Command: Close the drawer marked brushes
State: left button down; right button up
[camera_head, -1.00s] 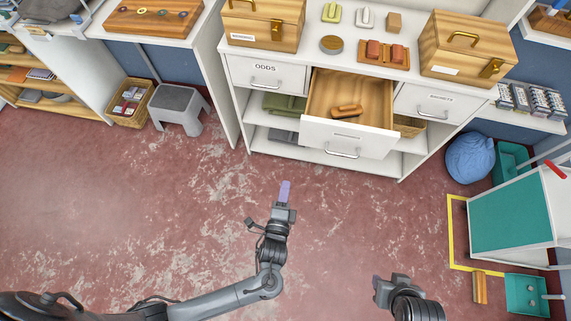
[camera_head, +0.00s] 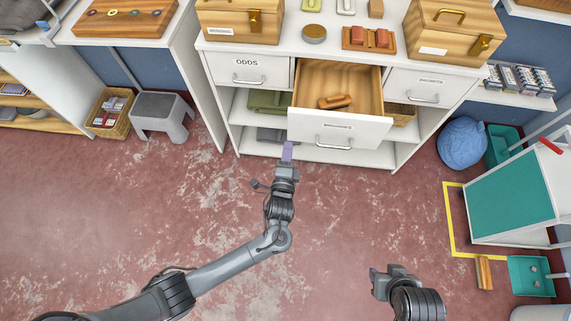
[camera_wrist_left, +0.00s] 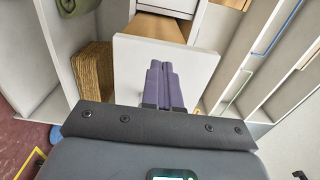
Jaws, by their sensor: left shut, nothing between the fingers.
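The middle drawer (camera_head: 361,128) of the white cabinet is pulled out. Its white front carries a silver handle (camera_head: 334,146) and a small label too blurred to read. A brown brush-like object (camera_head: 335,102) lies inside it. My left gripper (camera_head: 287,152) is shut and empty, its purple fingers by the lower left corner of the drawer front. In the left wrist view the shut fingers (camera_wrist_left: 160,75) overlap the white drawer front (camera_wrist_left: 130,62); I cannot tell whether they touch it. My right gripper (camera_head: 376,280) is low in the picture, away from the cabinet, its fingers unclear.
A closed drawer marked ODDS (camera_head: 247,71) is left of the open one, and another closed drawer (camera_head: 418,84) is right. Wooden boxes stand on the cabinet top. A grey stool (camera_head: 163,112) and a blue bag (camera_head: 462,143) flank the cabinet. The red floor in front is clear.

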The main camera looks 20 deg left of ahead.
aim_at(290, 130)
pick_arm(q)
jog(key=w, duration=0.4)
jog(key=shift+a, duration=0.3)
jog(key=shift+w, duration=0.3)
pick_arm(e)
jog(key=shift+f, duration=0.3)
jog(key=shift+a, duration=0.1)
